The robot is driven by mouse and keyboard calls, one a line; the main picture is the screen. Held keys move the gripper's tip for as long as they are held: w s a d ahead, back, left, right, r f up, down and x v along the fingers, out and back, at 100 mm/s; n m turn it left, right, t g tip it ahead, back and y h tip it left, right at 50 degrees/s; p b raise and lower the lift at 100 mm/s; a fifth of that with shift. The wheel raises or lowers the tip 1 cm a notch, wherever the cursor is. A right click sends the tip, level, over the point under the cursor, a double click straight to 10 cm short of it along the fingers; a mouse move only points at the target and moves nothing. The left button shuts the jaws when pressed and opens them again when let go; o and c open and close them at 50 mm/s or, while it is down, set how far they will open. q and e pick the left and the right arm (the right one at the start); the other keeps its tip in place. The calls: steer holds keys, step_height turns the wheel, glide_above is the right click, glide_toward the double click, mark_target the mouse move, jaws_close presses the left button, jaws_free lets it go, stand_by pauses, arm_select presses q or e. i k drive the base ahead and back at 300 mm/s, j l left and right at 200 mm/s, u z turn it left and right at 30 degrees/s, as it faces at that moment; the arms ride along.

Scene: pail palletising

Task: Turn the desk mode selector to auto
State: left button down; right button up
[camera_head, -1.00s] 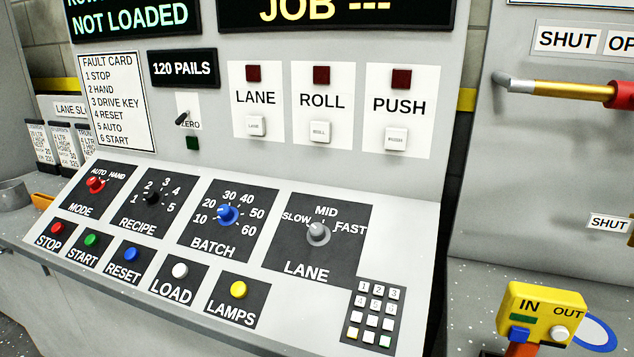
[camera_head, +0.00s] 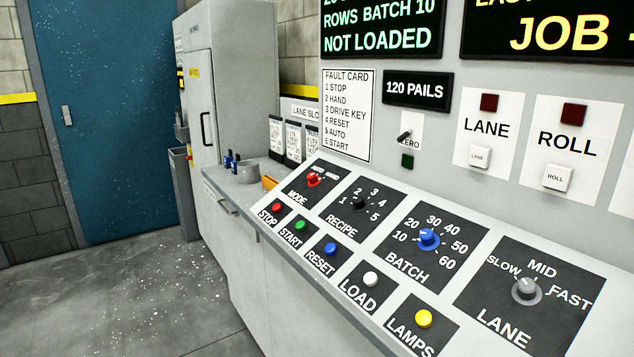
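The mode selector is a red knob (camera_head: 313,180) on a black plate marked MODE, at the upper left of the sloped desk panel (camera_head: 400,290). AUTO and HAND are printed above it, too small to read well now. I cannot tell for sure which mark its pointer faces. The recipe knob (camera_head: 359,203), the blue batch knob (camera_head: 428,238) and the grey lane knob (camera_head: 526,290) sit to its right. Neither gripper is in view.
Below the knobs run the red stop (camera_head: 277,207), green start (camera_head: 299,225), blue reset (camera_head: 330,249), white load (camera_head: 370,279) and yellow lamps (camera_head: 424,318) buttons. A grey cabinet (camera_head: 240,80) and a blue door (camera_head: 100,120) stand left. The floor (camera_head: 130,300) in front is clear.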

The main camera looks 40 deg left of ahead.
mark_target(314, 180)
steer(key=j+z, duration=0.45)
steer(key=j, duration=1.65)
